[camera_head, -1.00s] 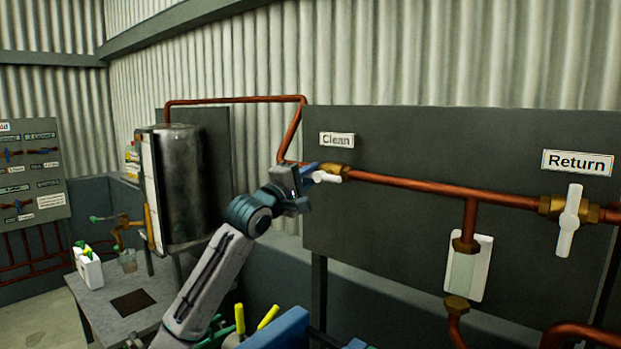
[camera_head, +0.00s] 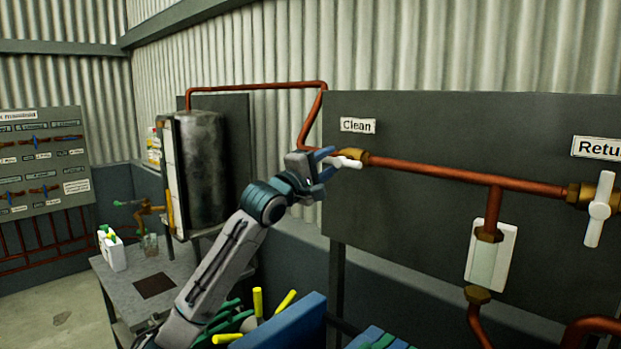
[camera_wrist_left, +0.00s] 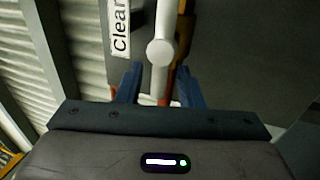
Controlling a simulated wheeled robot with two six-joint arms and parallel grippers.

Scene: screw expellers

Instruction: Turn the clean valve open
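The clean valve has a white handle (camera_head: 347,162) and a brass body (camera_head: 363,157) on a copper pipe, just below the "Clean" label (camera_head: 357,125). My left gripper (camera_head: 327,165) is at this valve, and its blue fingers reach toward the handle from the left. In the left wrist view the white handle (camera_wrist_left: 160,52) runs upright with a round hub, and its lower end lies between the two fingers (camera_wrist_left: 160,88). Gaps show on both sides, so the gripper is open around the handle. The "Clean" label also shows there (camera_wrist_left: 120,27). My right gripper is out of view.
A grey panel (camera_head: 440,240) carries the copper pipe (camera_head: 450,176). A return valve with a white handle (camera_head: 599,210) is at the right. A metal tank (camera_head: 208,165) stands left, behind my arm. Blue and yellow-handled objects (camera_head: 285,302) lie below.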

